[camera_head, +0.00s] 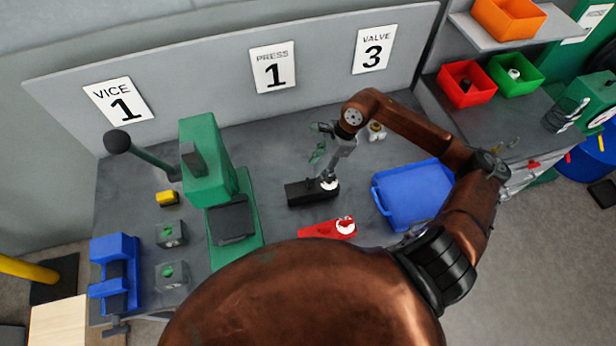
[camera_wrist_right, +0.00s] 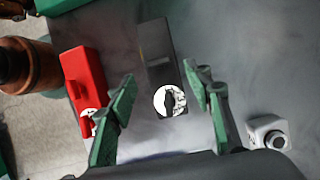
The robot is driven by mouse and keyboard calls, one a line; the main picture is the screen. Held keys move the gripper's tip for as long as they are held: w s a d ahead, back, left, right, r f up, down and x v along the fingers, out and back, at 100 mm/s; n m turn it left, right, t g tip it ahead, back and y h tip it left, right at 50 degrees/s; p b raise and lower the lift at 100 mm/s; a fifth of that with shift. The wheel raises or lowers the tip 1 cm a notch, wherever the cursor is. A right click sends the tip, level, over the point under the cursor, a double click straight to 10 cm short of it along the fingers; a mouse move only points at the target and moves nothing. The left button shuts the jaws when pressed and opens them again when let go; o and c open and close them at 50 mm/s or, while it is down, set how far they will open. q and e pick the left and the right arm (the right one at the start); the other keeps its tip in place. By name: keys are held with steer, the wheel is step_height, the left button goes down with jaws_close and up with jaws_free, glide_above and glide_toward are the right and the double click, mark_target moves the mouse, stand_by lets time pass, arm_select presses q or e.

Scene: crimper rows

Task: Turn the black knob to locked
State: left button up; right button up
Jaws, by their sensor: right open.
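A black box (camera_head: 309,192) lies on the grey bench below my right arm, with a white round dial (camera_head: 330,184) at one end. In the right wrist view the black knob (camera_wrist_right: 169,102) stands on that white dial, its bar roughly along the box's length. The dial's markings are too small to read. My right gripper (camera_head: 322,148) is open above the black box. In the right wrist view its green fingers (camera_wrist_right: 160,73) lie either side of the box and dial, with nothing held. My left gripper is not in view.
A red box (camera_head: 318,231) with a similar white dial lies beside the black one. A blue tray (camera_head: 408,201) stands to the right and a green press (camera_head: 209,165) to the left. A small pale fitting (camera_wrist_right: 270,133) is right of the fingers in the wrist view.

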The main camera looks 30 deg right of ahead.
mark_target(309, 182)
steer(key=p+x, duration=0.1)
steer(key=x, duration=0.5)
steer(key=shift+s, duration=0.1)
steer(key=shift+a+f+p, duration=0.3)
steer(key=shift+f, duration=0.3)
steer(key=shift+c, duration=0.5)
steer(key=c, duration=1)
steer(key=shift+c, duration=0.2)
